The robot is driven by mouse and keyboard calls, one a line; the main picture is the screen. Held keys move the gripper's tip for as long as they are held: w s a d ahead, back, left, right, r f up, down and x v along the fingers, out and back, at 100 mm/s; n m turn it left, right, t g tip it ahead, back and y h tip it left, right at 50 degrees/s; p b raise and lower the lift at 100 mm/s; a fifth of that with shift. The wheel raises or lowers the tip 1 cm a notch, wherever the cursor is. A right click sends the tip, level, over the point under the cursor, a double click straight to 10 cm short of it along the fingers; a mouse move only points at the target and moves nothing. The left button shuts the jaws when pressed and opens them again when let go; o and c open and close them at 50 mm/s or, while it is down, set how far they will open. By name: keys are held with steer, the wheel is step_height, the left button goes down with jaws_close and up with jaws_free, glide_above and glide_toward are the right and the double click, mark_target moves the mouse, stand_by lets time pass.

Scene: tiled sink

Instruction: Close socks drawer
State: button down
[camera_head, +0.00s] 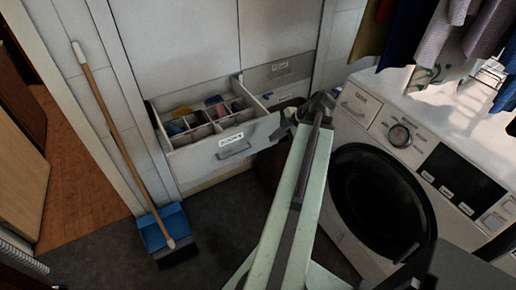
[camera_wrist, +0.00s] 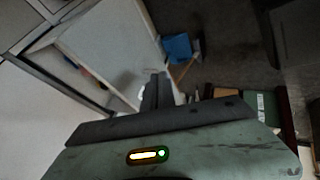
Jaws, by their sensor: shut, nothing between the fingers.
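The open drawer (camera_head: 218,152) juts out from the white cabinet at the centre left. It has a pale front with a handle and a label too small to read. Dividers split its inside, and small coloured items lie in some compartments. My gripper (camera_head: 287,122) is at the right end of the drawer front; I cannot tell if it touches. In the wrist view, the shut, empty fingers of my gripper (camera_wrist: 157,90) point towards the drawer front (camera_wrist: 118,42), which fills the upper left. The fingertips are dark and partly unclear there.
A white washing machine (camera_head: 372,150) stands close on the right of my arm. Closed drawers (camera_head: 280,70) are beside the open one. A broom (camera_head: 120,140) leans at the left by a blue dustpan (camera_head: 160,225). Clothes (camera_head: 440,30) hang at the upper right. Dark floor (camera_head: 225,220) is clear below.

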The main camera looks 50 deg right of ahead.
steer(key=s, duration=0.1)
steer(key=b, duration=0.8)
glide_toward(258, 141)
steer(key=shift+w+a+f, duration=0.65)
steer(key=shift+f, duration=0.25)
steer(key=shift+w+a+f, duration=0.6)
steer(key=shift+a+f, duration=0.1)
steer(key=shift+f, duration=0.2)
steer(key=shift+w+a+f, duration=0.65)
steer(key=shift+f, duration=0.25)
